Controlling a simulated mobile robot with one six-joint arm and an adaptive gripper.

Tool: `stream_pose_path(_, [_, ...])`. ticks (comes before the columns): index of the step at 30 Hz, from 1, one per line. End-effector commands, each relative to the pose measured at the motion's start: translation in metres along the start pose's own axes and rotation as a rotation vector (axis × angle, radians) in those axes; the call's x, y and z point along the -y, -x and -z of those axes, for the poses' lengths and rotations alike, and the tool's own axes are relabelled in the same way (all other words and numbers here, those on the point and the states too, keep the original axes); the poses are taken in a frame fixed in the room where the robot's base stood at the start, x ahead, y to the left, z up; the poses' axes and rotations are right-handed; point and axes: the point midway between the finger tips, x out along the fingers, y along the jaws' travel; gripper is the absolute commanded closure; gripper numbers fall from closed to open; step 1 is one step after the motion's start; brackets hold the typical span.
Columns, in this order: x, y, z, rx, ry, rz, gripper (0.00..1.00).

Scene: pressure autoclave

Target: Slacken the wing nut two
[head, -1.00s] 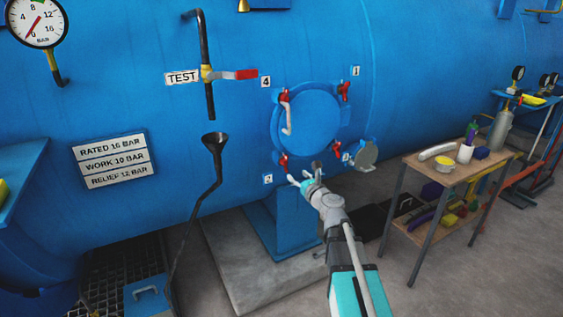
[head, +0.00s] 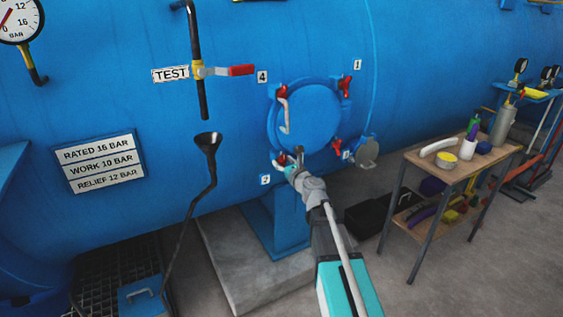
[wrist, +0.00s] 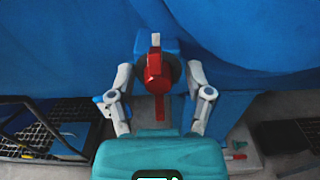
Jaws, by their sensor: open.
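Wing nut two (head: 280,160) is the red wing nut at the lower left of the round blue door (head: 308,122), by a small number plate (head: 265,180). My gripper (head: 287,164) is at this nut in the head view and partly hides it. In the wrist view the red wing nut (wrist: 155,72) stands with its wings upright. My gripper (wrist: 160,78) is open, with one finger to the left of the nut and one to the right. Gaps show on both sides, and I see no contact.
Other red wing nuts sit around the door, at upper left (head: 282,92), upper right (head: 345,86) and lower right (head: 337,146). A pale curved handle (head: 285,118) is on the door. A tool table (head: 470,168) stands to the right. A drain funnel (head: 208,142) is to the left.

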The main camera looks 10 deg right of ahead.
Motion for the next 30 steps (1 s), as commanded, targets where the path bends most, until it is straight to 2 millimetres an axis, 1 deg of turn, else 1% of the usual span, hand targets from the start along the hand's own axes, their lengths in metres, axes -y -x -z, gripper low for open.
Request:
stream_pose_path(5, [-0.0014, -0.0004, 0.0, 0.0, 0.0, -0.002, 0.34])
stream_pose_path(8, [-0.002, -0.0005, 0.0, 0.0, 0.0, -0.003, 0.51])
stream_pose_path(9, [-0.0021, -0.0005, 0.0, 0.0, 0.0, -0.003, 0.58])
stream_pose_path(14, [-0.0025, -0.0007, 0.0, 0.0, 0.0, -0.004, 0.88])
stream_pose_path(15, [-0.0026, -0.0008, 0.0, 0.0, 0.0, -0.004, 0.96])
stream_pose_path(16, [-0.0026, -0.0008, 0.0, 0.0, 0.0, -0.004, 1.0])
stream_pose_path(24, [-0.003, -0.0012, -0.0001, 0.0, 0.006, -0.005, 1.0])
stream_pose_path(30, [-0.0031, -0.0012, -0.0001, 0.0, 0.047, -0.004, 1.0])
